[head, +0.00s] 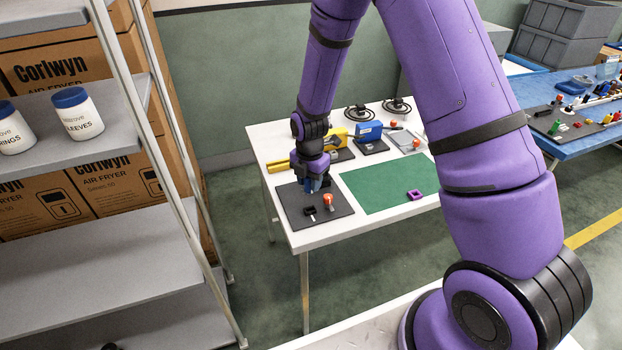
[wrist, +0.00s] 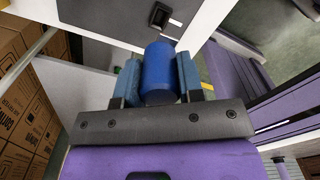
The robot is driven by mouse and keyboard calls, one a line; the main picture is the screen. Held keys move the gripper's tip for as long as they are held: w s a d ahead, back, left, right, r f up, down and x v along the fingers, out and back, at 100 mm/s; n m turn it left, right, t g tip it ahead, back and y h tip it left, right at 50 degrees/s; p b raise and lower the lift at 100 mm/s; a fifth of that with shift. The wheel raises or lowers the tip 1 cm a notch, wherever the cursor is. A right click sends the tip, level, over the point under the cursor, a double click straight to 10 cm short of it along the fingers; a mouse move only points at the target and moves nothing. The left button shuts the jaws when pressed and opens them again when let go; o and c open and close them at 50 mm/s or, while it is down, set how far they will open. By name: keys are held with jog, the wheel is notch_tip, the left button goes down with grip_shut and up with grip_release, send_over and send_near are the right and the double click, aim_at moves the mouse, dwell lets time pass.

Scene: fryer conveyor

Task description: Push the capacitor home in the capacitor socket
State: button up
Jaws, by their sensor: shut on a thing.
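The capacitor is a blue cylinder (wrist: 159,72) in the wrist view. My gripper (wrist: 161,78) is shut on it, with one blue-grey finger pad on each side. In the head view my gripper (head: 314,185) points down over the dark mat at the table's near left; the capacitor cannot be told apart from the fingers there. A small black block with an opening, which looks like the capacitor socket (wrist: 159,15), lies on the mat beyond the capacitor's end. It also shows in the head view (head: 309,210), in front of my gripper. The capacitor appears apart from it.
A red-topped part (head: 328,201) stands on the dark mat (head: 343,207) close to the socket. A green mat (head: 385,190) with a purple piece (head: 414,194) lies to the right. Yellow and blue devices (head: 368,132) stand behind. A shelf rack (head: 75,200) stands left of the table.

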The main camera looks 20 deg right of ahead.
aim_at(310, 193)
jog(key=shift+f, duration=2.55)
jog(key=shift+f, duration=1.3)
dwell(0.3)
jog(key=o, duration=1.1)
jog(key=shift+r, duration=0.15)
jog(key=shift+r, duration=2.9)
jog(key=shift+r, duration=0.1)
